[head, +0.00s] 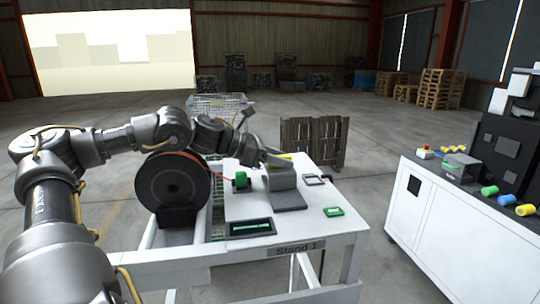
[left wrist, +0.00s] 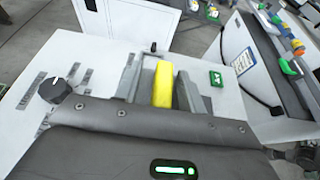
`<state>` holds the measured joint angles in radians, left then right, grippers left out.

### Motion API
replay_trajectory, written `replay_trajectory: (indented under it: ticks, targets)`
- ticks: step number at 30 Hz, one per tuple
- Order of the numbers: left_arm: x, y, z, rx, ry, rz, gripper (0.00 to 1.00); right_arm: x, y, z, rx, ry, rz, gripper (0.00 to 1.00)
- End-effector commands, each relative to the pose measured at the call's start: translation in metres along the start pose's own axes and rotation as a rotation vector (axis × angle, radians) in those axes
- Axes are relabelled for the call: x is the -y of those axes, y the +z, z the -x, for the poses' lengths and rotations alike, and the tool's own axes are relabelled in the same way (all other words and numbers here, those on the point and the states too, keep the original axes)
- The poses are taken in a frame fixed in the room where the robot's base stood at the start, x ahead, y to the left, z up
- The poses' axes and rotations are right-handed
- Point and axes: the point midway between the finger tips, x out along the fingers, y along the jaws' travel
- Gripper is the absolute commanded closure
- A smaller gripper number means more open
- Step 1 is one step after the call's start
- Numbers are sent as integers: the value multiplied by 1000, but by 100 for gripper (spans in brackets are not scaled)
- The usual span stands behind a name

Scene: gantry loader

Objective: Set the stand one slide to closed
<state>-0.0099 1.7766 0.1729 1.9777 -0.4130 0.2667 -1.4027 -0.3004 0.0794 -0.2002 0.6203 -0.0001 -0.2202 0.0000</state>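Stand one is a white table (head: 240,206) with a "Stand 1" label (head: 295,248) on its front edge. A yellow bar (head: 285,156), apparently the slide's handle, shows at the far side of a grey block (head: 283,180) on the stand. My left gripper (head: 279,161) is over that block. In the left wrist view the yellow bar (left wrist: 163,84) lies between the two grey fingers of my left gripper (left wrist: 158,88). A gap shows at the bar's left side, so the fingers look open around it. The slide's track is hidden. My right gripper is out of view.
A large black reel (head: 172,184) stands at the stand's left. A display panel (head: 250,228) and a green-and-white button plate (head: 333,212) are on the tabletop. A dark knob (left wrist: 55,90) shows in the left wrist view. A white cabinet (head: 440,215) stands at right, across clear floor.

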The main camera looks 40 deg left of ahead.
Motion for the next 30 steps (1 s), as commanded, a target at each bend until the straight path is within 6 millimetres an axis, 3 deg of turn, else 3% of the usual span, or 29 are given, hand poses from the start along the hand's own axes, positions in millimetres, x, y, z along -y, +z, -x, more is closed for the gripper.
replay_trajectory:
  ticks: [14, 24, 30]
  targets:
    - [-1, -2, 34, 7, 3, -4, 60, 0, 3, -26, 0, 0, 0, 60]
    - [-1, -5, 76, 5, 3, -3, 60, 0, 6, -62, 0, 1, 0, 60]
    - [-2, -3, 100, 1, 2, -1, 60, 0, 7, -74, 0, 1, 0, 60]
